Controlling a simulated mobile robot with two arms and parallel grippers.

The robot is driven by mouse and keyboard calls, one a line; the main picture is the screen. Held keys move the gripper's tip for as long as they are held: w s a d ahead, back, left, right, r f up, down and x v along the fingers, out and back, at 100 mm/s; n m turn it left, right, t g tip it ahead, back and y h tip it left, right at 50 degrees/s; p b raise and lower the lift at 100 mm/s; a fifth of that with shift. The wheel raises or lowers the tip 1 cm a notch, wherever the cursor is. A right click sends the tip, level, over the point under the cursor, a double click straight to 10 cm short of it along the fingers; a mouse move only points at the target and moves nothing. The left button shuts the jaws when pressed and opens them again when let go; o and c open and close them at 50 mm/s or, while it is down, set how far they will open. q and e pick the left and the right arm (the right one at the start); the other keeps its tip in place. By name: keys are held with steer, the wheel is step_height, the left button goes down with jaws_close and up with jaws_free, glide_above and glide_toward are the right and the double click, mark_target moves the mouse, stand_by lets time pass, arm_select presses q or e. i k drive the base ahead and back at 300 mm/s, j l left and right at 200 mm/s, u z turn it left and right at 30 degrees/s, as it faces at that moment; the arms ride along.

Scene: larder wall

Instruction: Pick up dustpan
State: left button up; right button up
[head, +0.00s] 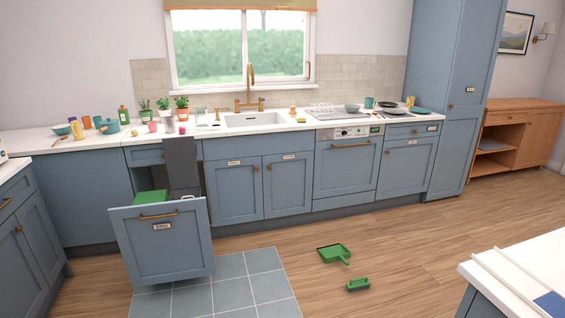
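A green dustpan (334,252) lies on the wooden floor in the middle of the room, in front of the dishwasher. Its short handle points toward the lower right. A green brush (358,285) lies on the floor just below and to the right of it, apart from it. Neither of my grippers shows in the head view.
A pull-out bin drawer (160,245) stands open at the left, over grey floor tiles (228,283). A white counter corner (510,275) juts in at the lower right. Blue cabinets (235,190) line the back wall.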

mark_target(333, 252)
steer(key=i, duration=2.3)
steer(key=i+j+z, duration=0.1)
steer(key=i+z, duration=0.3)
steer(key=i+j+z, duration=0.2)
steer(key=i+z, duration=0.2)
steer(key=i+j+z, duration=0.4)
steer(key=i+l, duration=0.05)
steer(key=i, duration=0.05)
